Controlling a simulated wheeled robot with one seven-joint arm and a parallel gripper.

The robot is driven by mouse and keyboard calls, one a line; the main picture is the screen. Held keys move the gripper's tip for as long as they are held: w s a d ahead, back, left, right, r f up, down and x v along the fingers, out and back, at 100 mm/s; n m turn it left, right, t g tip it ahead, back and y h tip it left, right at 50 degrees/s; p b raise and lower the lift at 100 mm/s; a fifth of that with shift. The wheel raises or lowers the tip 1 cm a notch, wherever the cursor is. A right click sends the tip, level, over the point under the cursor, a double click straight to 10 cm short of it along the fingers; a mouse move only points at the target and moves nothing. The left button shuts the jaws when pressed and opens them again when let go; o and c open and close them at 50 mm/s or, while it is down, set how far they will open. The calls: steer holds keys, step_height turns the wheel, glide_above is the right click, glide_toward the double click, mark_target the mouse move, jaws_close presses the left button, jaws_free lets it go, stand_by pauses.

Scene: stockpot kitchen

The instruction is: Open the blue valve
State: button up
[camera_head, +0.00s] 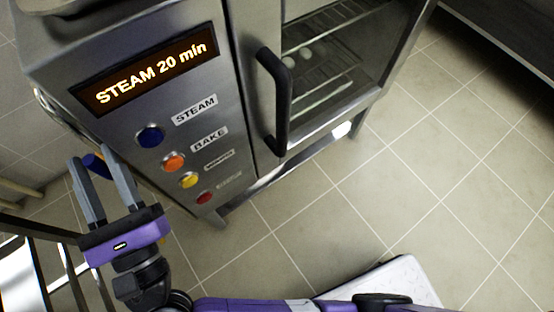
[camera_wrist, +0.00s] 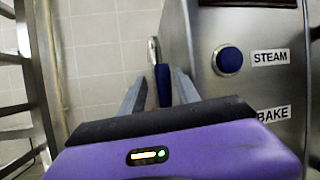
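The blue valve shows as a dark blue handle (camera_wrist: 163,85) on the side of the steel oven, below a metal fitting. In the head view its blue end (camera_head: 97,164) shows between and behind my gripper's fingers, partly hidden by them. My gripper (camera_head: 90,155) has its two grey fingers apart. In the wrist view the blue handle appears between the fingertips of my gripper (camera_wrist: 160,74), with a gap visible at the left finger. Contact with the right finger cannot be told.
The steel oven's front carries a lit "STEAM 20 min" display (camera_head: 148,70), a blue STEAM button (camera_head: 150,136), an orange BAKE button (camera_head: 173,162) and a black door handle (camera_head: 276,100). A metal rack (camera_wrist: 35,80) stands at left. Tiled floor (camera_head: 400,190) is open at right.

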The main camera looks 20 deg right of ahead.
steer(key=shift+s+a+r+n+y+p, duration=0.1)
steer(key=shift+a+n+y+p, duration=0.15)
steer(key=shift+n+y, duration=0.25)
steer(key=shift+a+r+n+y+p, duration=0.1)
steer(key=shift+a+n+y+p, duration=0.15)
steer(key=shift+n, duration=0.45)
steer(key=s+a+f+n+g+y+p, duration=0.1)
steer(key=a+f+n+g+y+p, duration=0.25)
steer(key=n+p, duration=0.6)
steer(key=a+f+n+g+y+p, duration=0.2)
steer(key=f+n+g+y+p, duration=0.25)
steer(key=n, duration=0.75)
steer(key=s+d+f+t, duration=0.1)
steer(key=s+d, duration=0.4)
steer(key=s, duration=0.2)
steer(key=s+d+r+n+h+p, duration=0.2)
steer(key=d+r+p, duration=0.1)
steer(key=d, duration=0.6)
steer(key=s+d+r+n+h+p, duration=0.1)
steer(key=s+d+r+h+p, duration=0.1)
steer(key=d+r, duration=0.4)
steer(key=s+d+r+n+h+p, duration=0.2)
steer(key=s+d+r+h+p, duration=0.1)
steer(key=d, duration=0.9)
steer(key=shift+s+d+r+n+t+p, duration=0.25)
steer(key=shift+s+r+n+t+p, duration=0.15)
steer(key=shift+r+p, duration=0.45)
